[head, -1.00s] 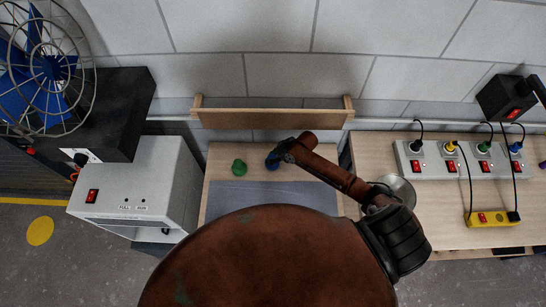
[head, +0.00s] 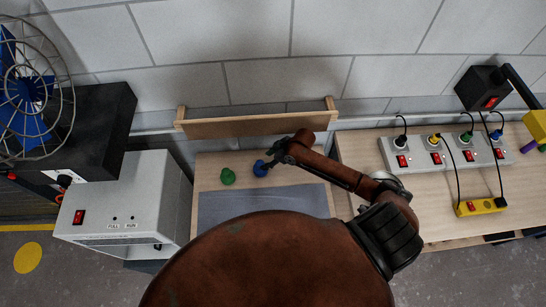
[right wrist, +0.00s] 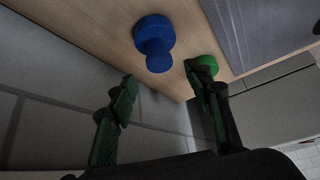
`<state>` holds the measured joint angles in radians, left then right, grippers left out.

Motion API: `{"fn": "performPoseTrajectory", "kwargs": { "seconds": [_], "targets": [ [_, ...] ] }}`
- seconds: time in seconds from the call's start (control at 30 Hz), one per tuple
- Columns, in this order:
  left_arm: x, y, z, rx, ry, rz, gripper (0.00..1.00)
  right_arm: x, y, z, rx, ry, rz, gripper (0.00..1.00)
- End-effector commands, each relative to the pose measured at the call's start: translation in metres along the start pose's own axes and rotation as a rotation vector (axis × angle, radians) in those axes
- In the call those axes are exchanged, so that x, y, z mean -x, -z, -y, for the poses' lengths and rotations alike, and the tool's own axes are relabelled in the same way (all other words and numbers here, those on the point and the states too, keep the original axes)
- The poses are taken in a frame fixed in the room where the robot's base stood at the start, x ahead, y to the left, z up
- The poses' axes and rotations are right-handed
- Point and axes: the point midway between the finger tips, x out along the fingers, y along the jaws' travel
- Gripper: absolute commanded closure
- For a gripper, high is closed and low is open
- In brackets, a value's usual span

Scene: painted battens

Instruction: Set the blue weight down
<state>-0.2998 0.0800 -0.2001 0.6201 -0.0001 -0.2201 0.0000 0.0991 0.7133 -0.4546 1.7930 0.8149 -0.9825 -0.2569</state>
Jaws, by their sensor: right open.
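The blue weight (head: 260,169) stands on the light wooden table, just behind the grey mat (head: 262,203). It also shows in the right wrist view (right wrist: 154,42), its knob towards my fingers. My right gripper (head: 274,156) is just to the right of the blue weight in the head view. In the right wrist view its two dark green fingers (right wrist: 160,80) are spread, with nothing between them and a gap to the knob. The green weight (head: 228,176) stands to the left of the blue one; one fingertip partly covers it in the right wrist view (right wrist: 208,63). My left gripper is out of view.
A wooden rail (head: 255,127) runs along the table's back edge. A grey box with a red switch (head: 130,205) stands close on the left. Power strips with plugs (head: 440,150) lie on the right-hand table. The mat's visible part is bare.

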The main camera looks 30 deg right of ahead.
Motion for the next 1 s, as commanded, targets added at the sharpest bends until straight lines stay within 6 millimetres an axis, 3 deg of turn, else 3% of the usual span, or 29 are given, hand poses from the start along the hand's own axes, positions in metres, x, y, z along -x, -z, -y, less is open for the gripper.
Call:
{"fn": "performPoseTrajectory", "kwargs": {
  "seconds": [0.1, 0.33, 1.0],
  "targets": [
    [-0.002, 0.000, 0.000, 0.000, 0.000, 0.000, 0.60, 0.023, -0.001, 0.000, 0.002, -0.001, 0.001, 0.54],
    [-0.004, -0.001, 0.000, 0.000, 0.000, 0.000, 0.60, 0.047, 0.000, 0.000, -0.001, 0.000, -0.001, 0.54],
    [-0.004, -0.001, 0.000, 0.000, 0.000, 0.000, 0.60, 0.050, 0.000, 0.000, -0.001, 0.000, 0.000, 0.54]
  ]
}}
